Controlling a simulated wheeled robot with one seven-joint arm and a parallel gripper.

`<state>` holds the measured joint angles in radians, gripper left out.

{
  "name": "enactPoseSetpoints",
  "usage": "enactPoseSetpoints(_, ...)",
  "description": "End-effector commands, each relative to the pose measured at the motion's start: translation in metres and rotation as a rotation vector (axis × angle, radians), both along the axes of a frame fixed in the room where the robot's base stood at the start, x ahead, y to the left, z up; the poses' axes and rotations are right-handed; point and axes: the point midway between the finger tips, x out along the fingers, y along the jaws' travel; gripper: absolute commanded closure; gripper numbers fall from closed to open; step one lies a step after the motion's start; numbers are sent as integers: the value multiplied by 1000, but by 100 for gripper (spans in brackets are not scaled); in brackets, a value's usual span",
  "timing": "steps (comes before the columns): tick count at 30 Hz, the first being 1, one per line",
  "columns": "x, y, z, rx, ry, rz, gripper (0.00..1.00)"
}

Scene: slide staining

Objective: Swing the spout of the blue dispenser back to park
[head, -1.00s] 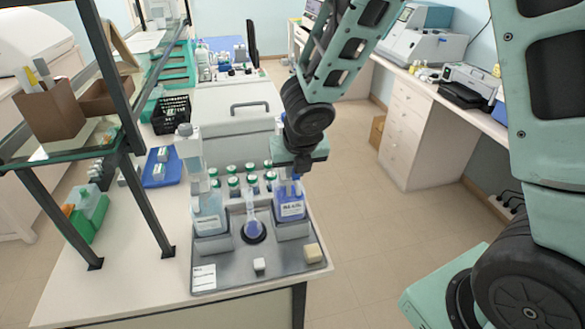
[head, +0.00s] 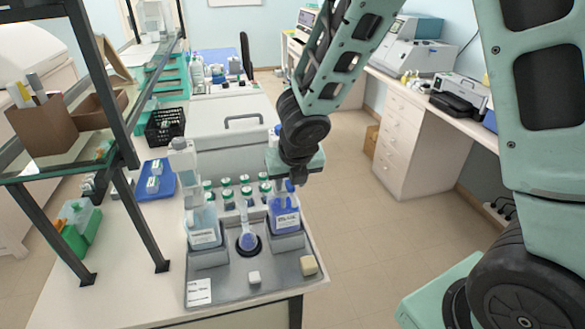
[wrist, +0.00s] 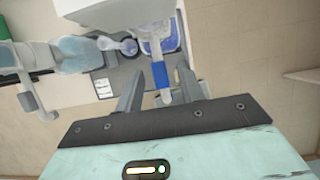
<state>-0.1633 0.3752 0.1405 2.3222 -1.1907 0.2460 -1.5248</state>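The blue dispenser (head: 284,218) stands upright at the right of the grey tray (head: 235,290). Its bottle holds dark blue liquid, and my gripper (head: 297,181) partly hides its top. In the wrist view, the dispenser (wrist: 172,44) is at the top centre. Its spout, with a blue sleeve (wrist: 161,75) and a pale tip, points down the picture between my two fingers. My gripper (wrist: 161,82) is open, with a visible gap on each side of the spout. I cannot tell whether either finger touches it.
A paler dispenser (head: 203,230) stands on the tray's left, with a small flask (head: 248,240) between the two. Green-capped bottles (head: 227,193) stand close behind. The floor to the right is clear.

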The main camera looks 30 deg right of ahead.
Motion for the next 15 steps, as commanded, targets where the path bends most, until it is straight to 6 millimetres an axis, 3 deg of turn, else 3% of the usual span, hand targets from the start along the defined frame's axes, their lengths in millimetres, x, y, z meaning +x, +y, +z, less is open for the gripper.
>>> enactPoseSetpoints(5,-8,1,26,1,-2,-3,62)
enactPoseSetpoints(15,-37,7,101,0,-4,-3,62)
